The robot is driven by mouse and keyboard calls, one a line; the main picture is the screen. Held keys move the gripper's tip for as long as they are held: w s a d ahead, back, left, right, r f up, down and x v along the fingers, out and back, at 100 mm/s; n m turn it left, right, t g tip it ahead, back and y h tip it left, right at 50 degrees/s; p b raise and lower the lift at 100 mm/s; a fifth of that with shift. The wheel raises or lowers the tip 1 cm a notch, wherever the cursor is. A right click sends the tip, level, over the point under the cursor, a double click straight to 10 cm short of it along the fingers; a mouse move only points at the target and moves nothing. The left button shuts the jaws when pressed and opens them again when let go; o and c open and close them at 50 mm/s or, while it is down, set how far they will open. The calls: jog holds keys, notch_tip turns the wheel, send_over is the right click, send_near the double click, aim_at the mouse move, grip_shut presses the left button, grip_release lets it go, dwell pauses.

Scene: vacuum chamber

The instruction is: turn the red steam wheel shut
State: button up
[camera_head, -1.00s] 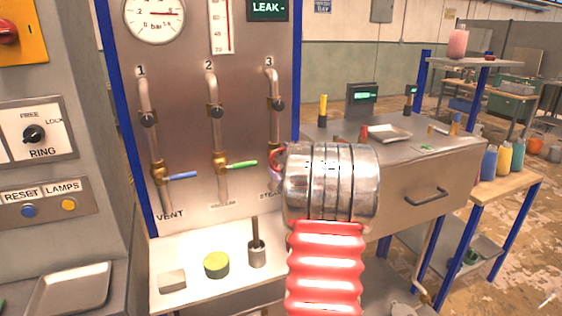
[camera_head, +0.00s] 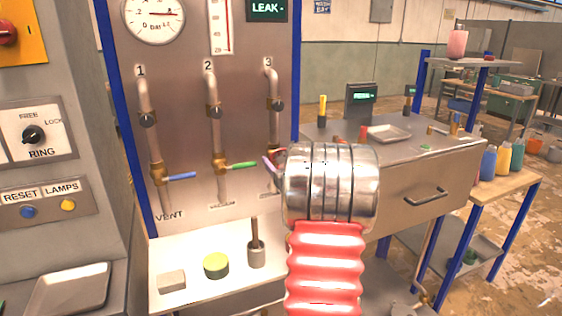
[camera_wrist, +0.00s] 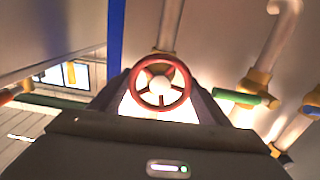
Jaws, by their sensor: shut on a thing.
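The red steam wheel (camera_wrist: 160,86) is a round, spoked handwheel on the third pipe, seen nearly face on in the wrist view. My gripper (camera_wrist: 160,98) is shut on it, with one dark finger at each side of the rim. In the head view my silver wrist and red ribbed sleeve cover the gripper and most of the wheel. Only a small pinkish piece shows at the wrist's left edge there; I cannot tell whether it belongs to the wheel.
The panel (camera_head: 185,110) carries a green lever (camera_head: 242,166) and a blue lever (camera_head: 181,176) left of my wrist. A shelf below holds a yellow-green cylinder (camera_head: 216,265), a grey block (camera_head: 172,280) and a cup with a rod (camera_head: 256,252). A bench with a drawer stands right.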

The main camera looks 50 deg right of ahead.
jog(key=shift+s+f+m, duration=0.1)
jog(key=shift+f+m, duration=0.15)
jog(key=shift+m, duration=0.55)
jog(key=shift+f+m, duration=0.2)
jog(key=shift+m, duration=0.6)
jog(key=o, duration=1.1)
jog(key=shift+r, duration=0.3)
jog(key=v, duration=1.3)
jog(key=shift+s+a+f, duration=0.1)
jog(key=shift+s+a, duration=0.1)
jog(key=shift+s, duration=0.05)
